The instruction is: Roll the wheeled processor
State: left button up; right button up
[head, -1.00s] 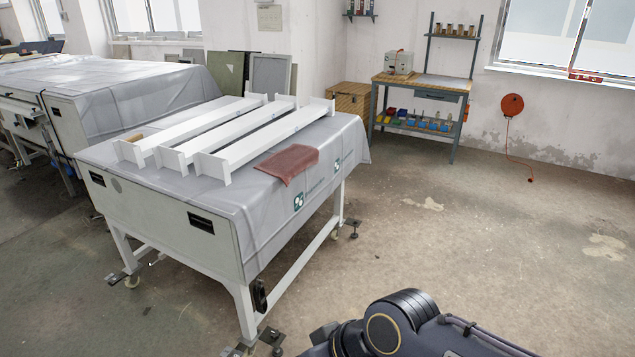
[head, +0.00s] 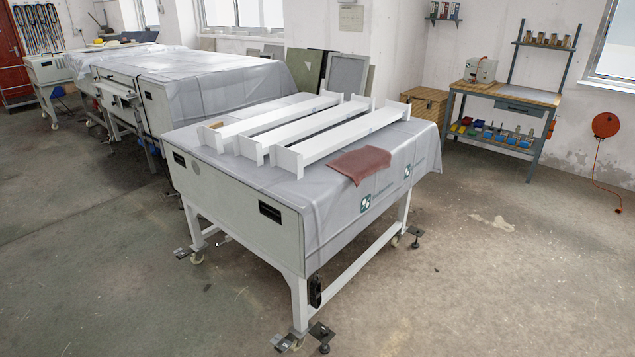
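The wheeled plate processor (head: 232,205) stands in the middle of the head view. It is a white cabinet on a legged frame with castors (head: 197,258) and dark foot pads (head: 321,332). A grey sheet (head: 318,209) covers its top and right side. Two black recessed handles show on its near end, a left one (head: 179,159) and a right one (head: 270,212). Several white beams (head: 320,147) and a reddish cloth (head: 360,165) lie on top. Neither of my grippers is in view.
A larger covered machine (head: 155,105) stands close behind on the left. A workbench (head: 507,93) with a shelf and a wooden crate (head: 424,104) stand by the back wall. An orange hose reel (head: 606,125) hangs at right. The concrete floor (head: 480,290) is open in front and to the right.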

aim_at(331, 208)
jog(key=i+l+u, duration=0.1)
jog(key=i, duration=0.4)
jog(key=i+l+u, duration=0.1)
jog(key=i, duration=0.4)
jog(key=i+l+u, duration=0.1)
jog(key=i, duration=0.35)
jog(key=i+l+u, duration=0.1)
jog(key=i+l, duration=0.2)
jog(key=i, duration=0.2)
